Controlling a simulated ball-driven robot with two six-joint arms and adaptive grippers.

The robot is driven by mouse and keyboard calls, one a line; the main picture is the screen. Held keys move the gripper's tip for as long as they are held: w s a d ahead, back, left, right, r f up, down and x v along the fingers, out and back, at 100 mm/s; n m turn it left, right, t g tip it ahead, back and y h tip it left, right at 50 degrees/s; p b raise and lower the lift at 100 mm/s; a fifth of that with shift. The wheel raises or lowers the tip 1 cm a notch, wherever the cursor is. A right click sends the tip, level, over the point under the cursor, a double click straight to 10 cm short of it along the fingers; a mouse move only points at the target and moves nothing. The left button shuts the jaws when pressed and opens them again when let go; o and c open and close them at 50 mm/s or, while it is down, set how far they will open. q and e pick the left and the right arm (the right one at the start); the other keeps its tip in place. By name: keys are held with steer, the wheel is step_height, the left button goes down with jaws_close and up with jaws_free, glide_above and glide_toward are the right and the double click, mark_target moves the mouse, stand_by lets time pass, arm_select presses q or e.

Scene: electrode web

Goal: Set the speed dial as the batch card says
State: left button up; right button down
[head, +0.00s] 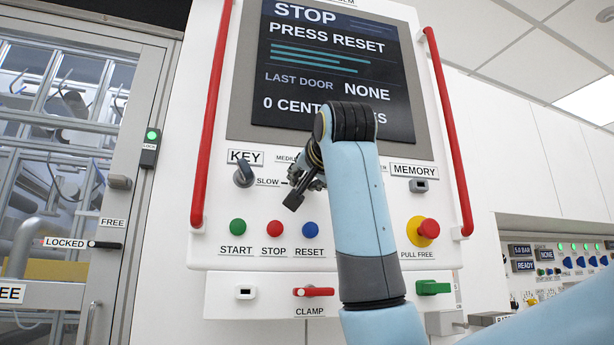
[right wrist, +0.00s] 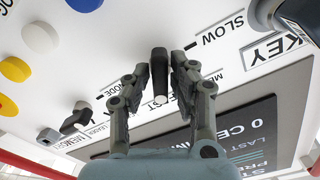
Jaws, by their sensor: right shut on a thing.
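The speed dial (right wrist: 159,72) is a black bar-shaped knob on the white panel, between the fingers of my right gripper (right wrist: 158,82) in the right wrist view. The fingers are shut on it from both sides. A SLOW label (right wrist: 222,30) shows beside it; other labels are partly covered by the fingers. I cannot tell which mark the knob points to. In the head view my right gripper (head: 303,185) is at the panel, right of the KEY switch (head: 244,174), and the dial is hidden behind it. No batch card is readable. My left gripper is out of view.
A screen (head: 340,70) above reads STOP, PRESS RESET. Below are green (head: 237,227), red (head: 274,229) and blue (head: 310,230) buttons. A red-and-yellow stop knob (head: 423,231) stands right of my arm. Red rails (head: 212,120) (head: 448,130) flank the panel.

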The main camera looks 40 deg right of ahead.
stand_by(0.4)
steer(key=c, duration=1.3)
jaws_free()
steer(key=v, duration=1.2)
steer(key=shift+a, duration=0.1)
